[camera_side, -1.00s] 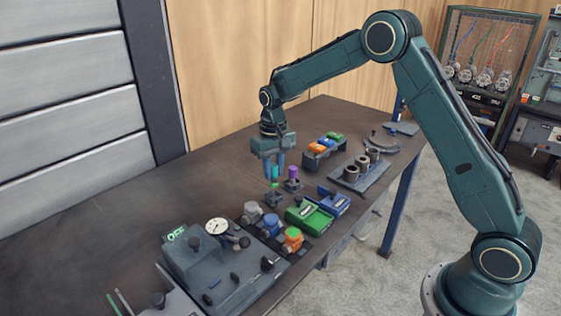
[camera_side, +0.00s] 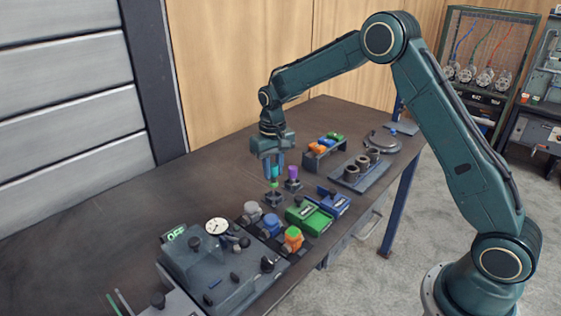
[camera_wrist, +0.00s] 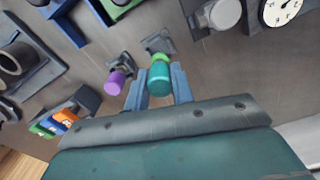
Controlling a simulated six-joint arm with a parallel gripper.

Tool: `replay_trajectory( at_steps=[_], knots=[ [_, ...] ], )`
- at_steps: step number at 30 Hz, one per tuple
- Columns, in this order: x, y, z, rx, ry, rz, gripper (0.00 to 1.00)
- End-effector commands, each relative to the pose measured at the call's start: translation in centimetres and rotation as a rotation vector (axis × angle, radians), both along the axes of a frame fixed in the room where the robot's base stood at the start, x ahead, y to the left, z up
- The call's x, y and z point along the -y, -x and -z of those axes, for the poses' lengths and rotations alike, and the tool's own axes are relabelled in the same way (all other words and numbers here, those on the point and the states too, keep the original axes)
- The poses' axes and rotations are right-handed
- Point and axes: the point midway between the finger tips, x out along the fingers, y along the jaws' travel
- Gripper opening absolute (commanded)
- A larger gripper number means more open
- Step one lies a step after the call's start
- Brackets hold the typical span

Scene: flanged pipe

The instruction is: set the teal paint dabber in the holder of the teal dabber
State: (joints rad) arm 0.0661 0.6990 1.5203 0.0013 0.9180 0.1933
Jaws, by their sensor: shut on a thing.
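The teal dabber (camera_side: 274,171) is upright between the fingers of my gripper (camera_side: 273,168), which is shut on it. The wrist view also shows the teal dabber (camera_wrist: 159,80) between the fingertips of my gripper (camera_wrist: 159,88). A green band lies at its lower end. The small dark holder (camera_side: 274,199) is directly below it; the holder also shows in the wrist view (camera_wrist: 158,42). The dabber's lower end meets or nearly meets the holder; I cannot tell whether it is seated.
A purple dabber (camera_side: 292,173) stands in a similar holder close to the right. A green box (camera_side: 311,217) and a blue box (camera_side: 334,203) lie nearer the front edge. A dark machine with a dial gauge (camera_side: 217,226) is at the left.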

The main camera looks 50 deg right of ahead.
Motion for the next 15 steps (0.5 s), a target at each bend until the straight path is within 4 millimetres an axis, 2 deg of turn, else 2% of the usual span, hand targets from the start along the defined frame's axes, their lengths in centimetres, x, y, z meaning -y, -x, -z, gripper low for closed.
replay_trajectory(
  at_steps=[15],
  knots=[
    [0.00,0.01,0.73,-0.001,0.000,0.000,0.00]
  ],
)
